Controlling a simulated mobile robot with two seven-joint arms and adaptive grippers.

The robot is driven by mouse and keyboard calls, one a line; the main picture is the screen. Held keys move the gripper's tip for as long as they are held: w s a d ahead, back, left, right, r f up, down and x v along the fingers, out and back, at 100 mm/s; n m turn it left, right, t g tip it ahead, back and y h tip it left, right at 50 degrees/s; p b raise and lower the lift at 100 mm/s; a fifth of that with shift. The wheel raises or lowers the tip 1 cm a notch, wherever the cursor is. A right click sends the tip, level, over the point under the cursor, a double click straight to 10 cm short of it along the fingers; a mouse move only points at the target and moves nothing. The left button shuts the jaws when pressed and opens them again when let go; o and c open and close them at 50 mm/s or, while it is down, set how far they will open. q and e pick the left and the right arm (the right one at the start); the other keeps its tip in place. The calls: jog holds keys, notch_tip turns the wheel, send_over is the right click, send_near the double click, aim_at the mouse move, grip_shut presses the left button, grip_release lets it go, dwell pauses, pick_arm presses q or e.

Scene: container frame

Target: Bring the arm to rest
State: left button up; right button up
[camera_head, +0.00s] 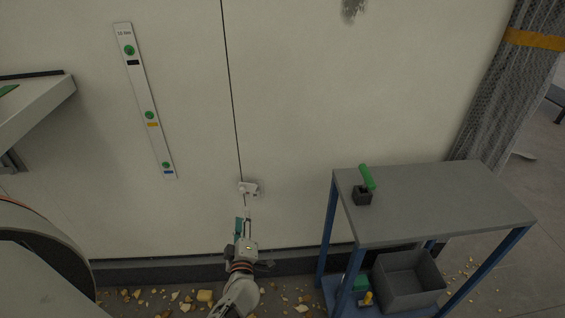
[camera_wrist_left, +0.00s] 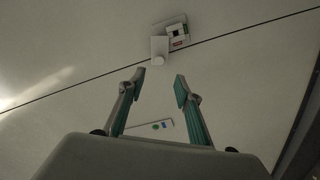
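My left arm reaches up from the bottom of the head view, and its gripper (camera_head: 243,222) is in front of the wall, just below a small white fitting (camera_head: 249,188). In the left wrist view the two fingers (camera_wrist_left: 160,84) stand apart with nothing between them. The white fitting (camera_wrist_left: 159,47) shows beyond the fingertips there, apart from them. My right gripper is in neither view.
A grey table (camera_head: 440,200) with blue legs stands at the right, with a green-handled tool (camera_head: 367,177) in a dark holder (camera_head: 362,196). A grey bin (camera_head: 408,280) sits below. Yellowish debris (camera_head: 205,296) litters the floor. A marked strip (camera_head: 146,103) is on the wall.

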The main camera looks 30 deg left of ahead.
pick_arm(q)
jog(key=s+d+f+m+g+h, duration=0.2)
jog(key=s+d+m+h, duration=0.4)
jog(key=s+d+m, duration=0.4)
jog(key=s+d+f+m+g+h, duration=0.2)
jog(key=s+d+m+h, duration=0.3)
jog(key=s+d+m, duration=0.5)
jog(key=s+f+m, duration=0.1)
jog(key=s+m, duration=0.1)
jog(key=shift+s+f+m+g+h, duration=0.15)
jog(key=shift+s+m+g+h, duration=0.15)
jog(key=shift+g+h, duration=0.1)
